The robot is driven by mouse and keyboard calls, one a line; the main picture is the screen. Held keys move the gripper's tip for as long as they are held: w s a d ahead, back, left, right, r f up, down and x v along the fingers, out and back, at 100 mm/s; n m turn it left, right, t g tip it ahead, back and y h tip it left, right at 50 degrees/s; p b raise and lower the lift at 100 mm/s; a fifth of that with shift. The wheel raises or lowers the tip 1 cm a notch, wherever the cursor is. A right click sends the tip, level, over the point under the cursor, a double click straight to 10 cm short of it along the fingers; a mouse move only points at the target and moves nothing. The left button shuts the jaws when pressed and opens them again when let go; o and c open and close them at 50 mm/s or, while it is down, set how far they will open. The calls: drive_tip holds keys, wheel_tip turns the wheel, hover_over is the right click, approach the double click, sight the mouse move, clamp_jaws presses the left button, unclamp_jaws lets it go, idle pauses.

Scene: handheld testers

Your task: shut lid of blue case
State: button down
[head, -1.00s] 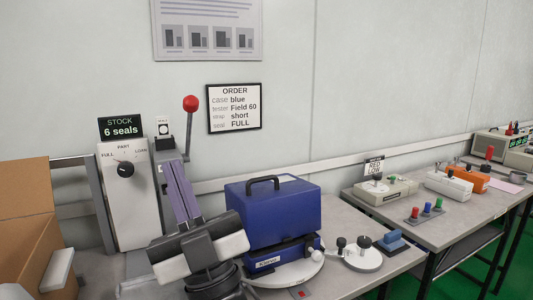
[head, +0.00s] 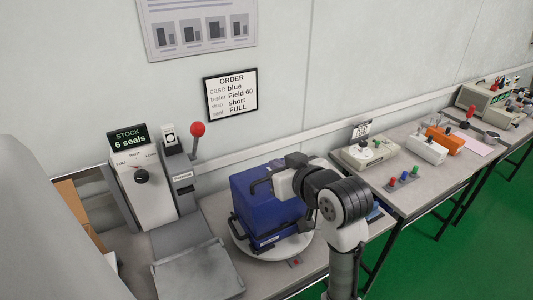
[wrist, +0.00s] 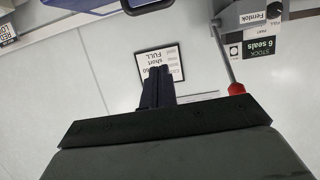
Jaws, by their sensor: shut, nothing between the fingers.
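The blue case (head: 258,212) stands on a white round turntable (head: 247,254). I cannot tell whether the lid is fully seated. My gripper (head: 284,182) is beside the handle in the head view, and my wrist covers the case's right side. In the wrist view the dark fingers (wrist: 157,90) are together and empty, pointing towards the wall. A blue edge of the case (wrist: 88,4) and its handle (wrist: 148,5) show at the top of that upside-down view, apart from the fingers.
A seal dispenser (head: 148,190) with a red-knobbed lever (head: 197,130) stands at the left. An order sign (head: 231,94) hangs on the wall. Testers (head: 371,154) and coloured plugs (head: 403,179) occupy the bench at the right.

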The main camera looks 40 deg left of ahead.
drive_tip(key=p, duration=0.3)
hover_over(267, 190)
drive_tip(key=a, duration=0.3)
drive_tip(key=f, duration=0.2)
drive_tip(key=w+f, duration=0.1)
drive_tip(key=f, duration=0.1)
drive_tip(key=shift+d, duration=0.1)
drive_tip(key=shift+s+d+f+p, duration=0.3)
drive_tip(key=shift+d+f+p, duration=0.05)
drive_tip(key=shift+d+f, duration=0.45)
drive_tip(key=shift+s+d+f, duration=0.25)
drive_tip(key=shift+d+f, duration=0.3)
drive_tip(key=shift+f, duration=0.2)
